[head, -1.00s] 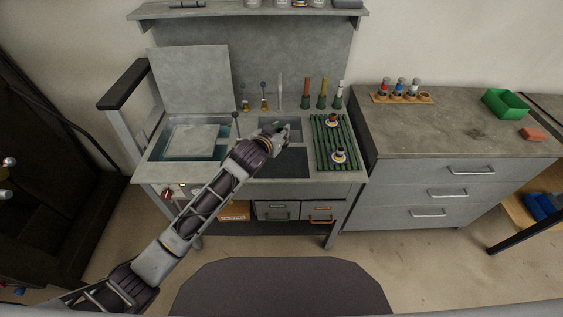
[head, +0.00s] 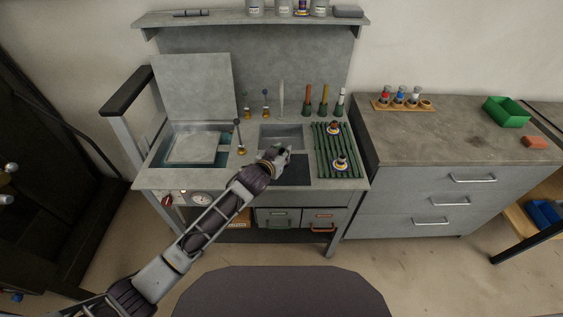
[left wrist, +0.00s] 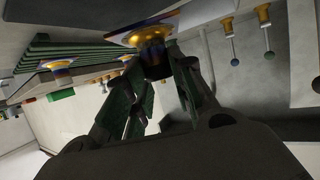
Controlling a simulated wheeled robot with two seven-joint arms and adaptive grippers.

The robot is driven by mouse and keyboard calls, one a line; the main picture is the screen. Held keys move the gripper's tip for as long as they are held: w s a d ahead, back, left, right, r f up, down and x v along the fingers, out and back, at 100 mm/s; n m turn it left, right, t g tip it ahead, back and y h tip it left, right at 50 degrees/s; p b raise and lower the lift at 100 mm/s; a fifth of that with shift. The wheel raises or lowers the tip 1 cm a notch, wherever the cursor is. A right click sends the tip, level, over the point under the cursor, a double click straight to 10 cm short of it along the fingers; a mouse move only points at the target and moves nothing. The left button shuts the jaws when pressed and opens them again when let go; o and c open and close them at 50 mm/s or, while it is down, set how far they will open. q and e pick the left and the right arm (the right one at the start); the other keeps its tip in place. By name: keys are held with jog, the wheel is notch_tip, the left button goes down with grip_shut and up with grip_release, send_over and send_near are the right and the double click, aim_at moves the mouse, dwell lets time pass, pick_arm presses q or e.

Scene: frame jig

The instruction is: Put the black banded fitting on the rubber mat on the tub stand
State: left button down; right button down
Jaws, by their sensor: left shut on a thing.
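My left gripper (head: 282,153) is over the bench, at the back edge of the dark rubber mat (head: 294,174). In the left wrist view the gripper (left wrist: 154,72) is shut on the black banded fitting (left wrist: 152,48), which shows a gold collar, a blue band, a dark lower part and a wide pale flange. In the head view the hand mostly hides this fitting. The tub (head: 222,158) is sunk in the left of the bench, with a pale grey square stand (head: 194,149) in it. My right gripper is not in view.
A green slatted rack (head: 322,168) with two flanged fittings lies right of the mat. Ball-topped rods (head: 239,135) stand between the tub and a recessed basin (head: 281,133). A raised grey panel (head: 194,88) stands behind the tub. Handled tools (head: 323,101) stand at the back.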

pick_arm(q)
jog(key=shift+f, duration=0.3)
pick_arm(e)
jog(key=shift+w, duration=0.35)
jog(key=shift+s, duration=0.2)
